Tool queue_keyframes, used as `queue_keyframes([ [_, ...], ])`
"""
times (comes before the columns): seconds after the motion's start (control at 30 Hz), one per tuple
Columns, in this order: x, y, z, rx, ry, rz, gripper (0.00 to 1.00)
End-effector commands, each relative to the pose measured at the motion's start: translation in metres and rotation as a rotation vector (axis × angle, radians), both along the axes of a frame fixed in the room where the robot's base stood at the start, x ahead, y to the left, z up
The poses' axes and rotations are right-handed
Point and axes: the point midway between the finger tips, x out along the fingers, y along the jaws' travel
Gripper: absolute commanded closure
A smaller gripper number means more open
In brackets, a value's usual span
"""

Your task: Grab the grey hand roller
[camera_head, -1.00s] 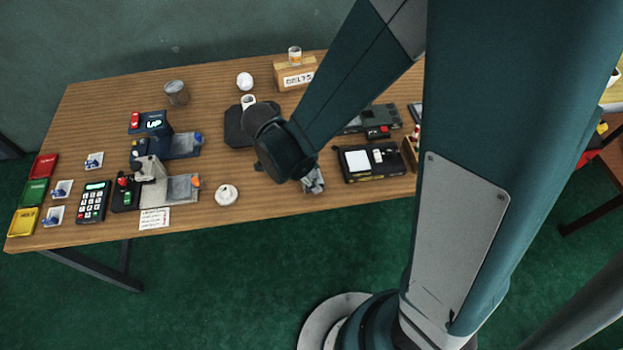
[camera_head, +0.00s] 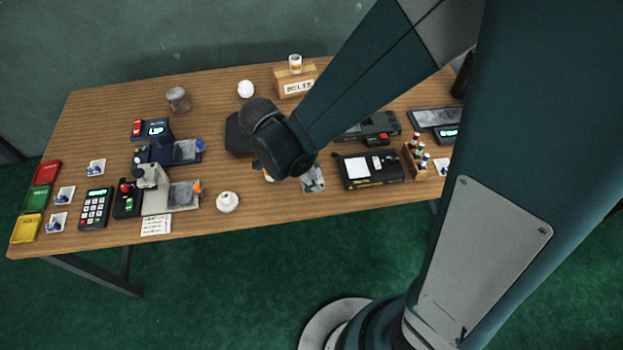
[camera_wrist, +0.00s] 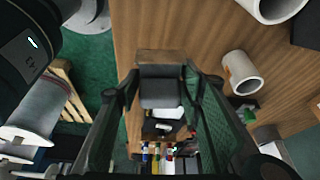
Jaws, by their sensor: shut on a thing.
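The grey hand roller (camera_wrist: 160,93) shows in the wrist view as a dark grey block-like shape with a brown wooden part at its top end. My gripper (camera_wrist: 161,82) has its two fingers on either side of it and is shut on it. Whether the roller touches the table or is lifted cannot be told. In the head view my wrist covers the fingers and the roller.
A white cylinder (camera_wrist: 242,72) lies right of my gripper in the wrist view. A black box with a white panel (camera_head: 369,169) and a rack of small bottles (camera_head: 416,158) stand to the right. A round white object (camera_head: 227,202) sits near the front edge.

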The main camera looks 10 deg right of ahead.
Motion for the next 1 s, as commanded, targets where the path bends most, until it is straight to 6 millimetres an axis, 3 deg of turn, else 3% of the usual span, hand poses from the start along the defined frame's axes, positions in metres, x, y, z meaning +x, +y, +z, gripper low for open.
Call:
queue_keyframes([
  [0.2, -0.001, 0.0, 0.03, 0.0, 0.0, 0.0, 0.76],
  [0.43, 0.0, 0.0, 0.051, 0.0, 0.0, 0.0, 0.76],
  [1.0, 0.0, 0.0, 0.058, 0.0, 0.0, 0.0, 0.76],
])
